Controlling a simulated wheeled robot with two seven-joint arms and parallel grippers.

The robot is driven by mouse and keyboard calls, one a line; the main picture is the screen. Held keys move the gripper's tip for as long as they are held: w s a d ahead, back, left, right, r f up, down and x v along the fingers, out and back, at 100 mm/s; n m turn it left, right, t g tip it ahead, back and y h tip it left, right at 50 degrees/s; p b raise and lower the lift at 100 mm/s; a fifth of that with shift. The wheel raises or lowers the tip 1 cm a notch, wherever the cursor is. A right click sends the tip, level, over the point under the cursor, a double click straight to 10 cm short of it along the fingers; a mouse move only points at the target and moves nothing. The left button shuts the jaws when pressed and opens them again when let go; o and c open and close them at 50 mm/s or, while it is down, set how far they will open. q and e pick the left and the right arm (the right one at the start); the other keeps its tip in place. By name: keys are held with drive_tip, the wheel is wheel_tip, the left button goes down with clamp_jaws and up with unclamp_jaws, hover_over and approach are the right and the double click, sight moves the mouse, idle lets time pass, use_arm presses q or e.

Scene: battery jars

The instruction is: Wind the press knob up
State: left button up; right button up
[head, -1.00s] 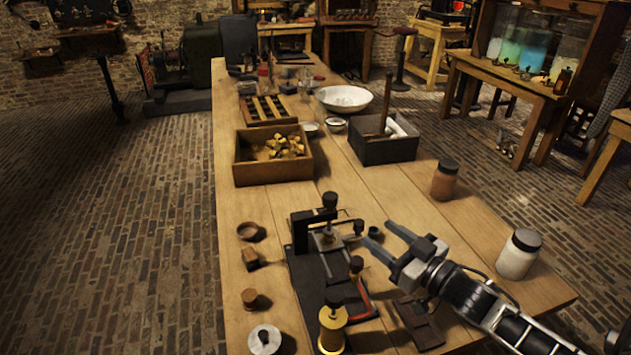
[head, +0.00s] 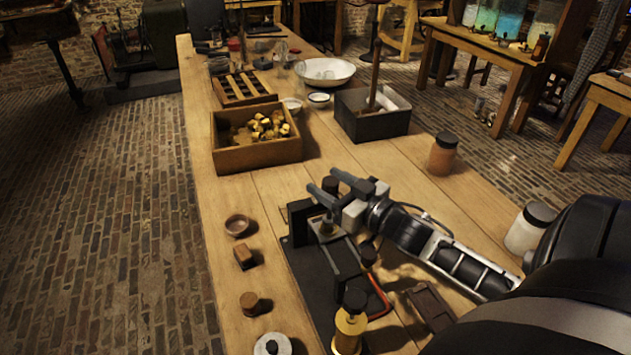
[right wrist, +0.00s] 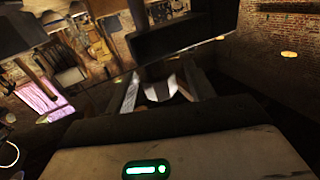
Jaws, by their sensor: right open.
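The press is a black frame (head: 298,222) on a dark base plate, near the middle of the bench. Its dark knob (head: 342,177) shows at the top, just past my right gripper's fingers. My right gripper (head: 323,190) is open, reaching in from the right above the press. Its fingers are right at the knob and partly cover it and the press top. I cannot tell if the knob is between the fingers or if they touch it. In the right wrist view the two fingers (right wrist: 163,90) are apart below a large dark shape. My left gripper is out of view.
A brass cylinder with a black top (head: 350,322) stands in front of the press. A wooden box of brass pieces (head: 257,160), a dark box (head: 372,122) and a brown jar (head: 443,155) are farther back. A white jar (head: 530,228) stands at right. Small wooden parts lie at left.

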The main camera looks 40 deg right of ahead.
drive_tip(key=shift+w, duration=0.1)
drive_tip(key=shift+c, duration=0.3)
drive_tip(key=c, duration=0.9)
